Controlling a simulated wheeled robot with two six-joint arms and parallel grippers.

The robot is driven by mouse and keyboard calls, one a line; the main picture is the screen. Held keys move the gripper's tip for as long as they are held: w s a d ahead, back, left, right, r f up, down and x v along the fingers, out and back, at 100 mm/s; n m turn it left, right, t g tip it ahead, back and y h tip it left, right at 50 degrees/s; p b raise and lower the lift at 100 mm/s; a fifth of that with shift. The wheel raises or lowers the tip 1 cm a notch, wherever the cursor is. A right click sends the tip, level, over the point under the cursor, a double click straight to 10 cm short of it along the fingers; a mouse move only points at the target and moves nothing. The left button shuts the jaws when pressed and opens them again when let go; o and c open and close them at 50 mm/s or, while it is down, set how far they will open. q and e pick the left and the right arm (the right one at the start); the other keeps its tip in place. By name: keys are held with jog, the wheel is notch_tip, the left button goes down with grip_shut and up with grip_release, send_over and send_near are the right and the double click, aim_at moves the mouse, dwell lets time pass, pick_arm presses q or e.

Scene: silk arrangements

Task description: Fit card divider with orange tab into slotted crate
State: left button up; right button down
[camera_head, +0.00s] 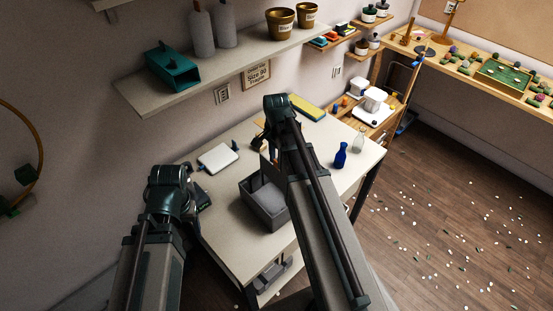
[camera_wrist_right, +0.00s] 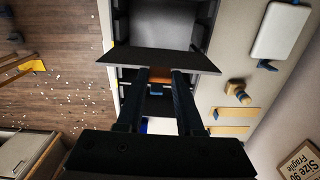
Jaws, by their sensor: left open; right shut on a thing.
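The grey slotted crate (camera_head: 284,222) stands on the white table in the head view. Its open inside (camera_wrist_right: 165,24) shows in the right wrist view, with ribs along the side walls. The card divider (camera_wrist_right: 120,59) is a thin dark plate lying across the view in front of the crate's inside. Its orange tab (camera_wrist_right: 160,73) is between the fingers of my right gripper (camera_wrist_right: 160,80), which is shut on it. Whether the divider's lower edge is in a slot is hidden. My left gripper (camera_head: 201,198) is open and empty, left of the crate.
A white tablet-like thing (camera_head: 218,157) lies behind the crate. A blue bottle (camera_head: 341,156) and a clear bottle (camera_head: 358,141) stand to the right on the table. A yellow block (camera_head: 308,107) lies at the back. A wall shelf (camera_head: 225,61) hangs above.

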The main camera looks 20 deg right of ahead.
aim_at(277, 185)
jog(key=shift+f+b, duration=5.05)
dwell(1.4)
dwell(0.6)
jog(key=shift+c, duration=2.3)
grip_release()
